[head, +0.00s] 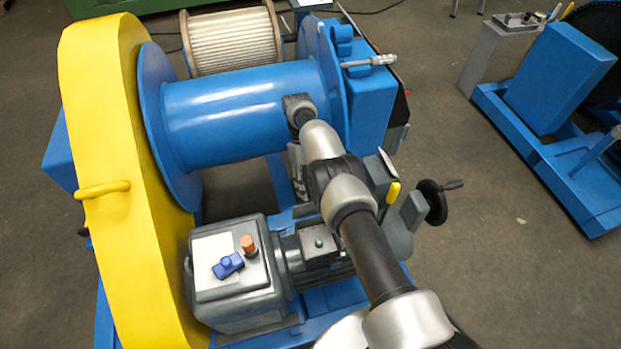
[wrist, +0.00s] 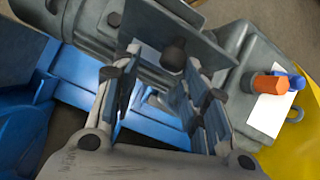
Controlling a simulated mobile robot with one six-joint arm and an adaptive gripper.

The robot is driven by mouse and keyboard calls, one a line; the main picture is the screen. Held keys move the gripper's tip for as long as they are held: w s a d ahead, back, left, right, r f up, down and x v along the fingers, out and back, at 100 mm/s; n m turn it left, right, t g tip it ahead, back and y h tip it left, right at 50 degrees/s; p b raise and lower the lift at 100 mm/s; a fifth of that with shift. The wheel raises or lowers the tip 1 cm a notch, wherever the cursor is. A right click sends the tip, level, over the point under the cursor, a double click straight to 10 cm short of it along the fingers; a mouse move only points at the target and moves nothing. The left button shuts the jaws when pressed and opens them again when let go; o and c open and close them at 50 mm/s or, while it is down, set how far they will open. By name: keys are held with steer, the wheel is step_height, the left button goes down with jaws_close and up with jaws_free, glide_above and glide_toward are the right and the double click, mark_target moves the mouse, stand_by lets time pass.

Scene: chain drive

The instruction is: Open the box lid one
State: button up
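A grey motor and gear unit (head: 235,290) stands on the blue base at the bottom of the head view. A small grey box with a flat top and a green button (head: 318,243) sits on the motor. I cannot tell for certain which cover is lid one. In the wrist view, a grey flat plate (wrist: 195,22) lies beyond the fingers, with a dark round knob (wrist: 173,56) near its edge. My gripper (wrist: 165,95) is open, its fingers apart with nothing seen held between them.
An orange knob (head: 248,243) and a blue fitting (head: 228,265) top the gear unit. A yellow guard (head: 110,180) stands left, a blue drum (head: 240,110) behind. A black handwheel (head: 432,203) is at right. Open floor (head: 490,250) lies right of the machine.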

step_height(320, 180, up, 10)
stand_by(0.5)
steer(key=shift+s+d+f, duration=0.1)
steer(key=shift+f, duration=0.05)
steer(key=shift+c, duration=0.5)
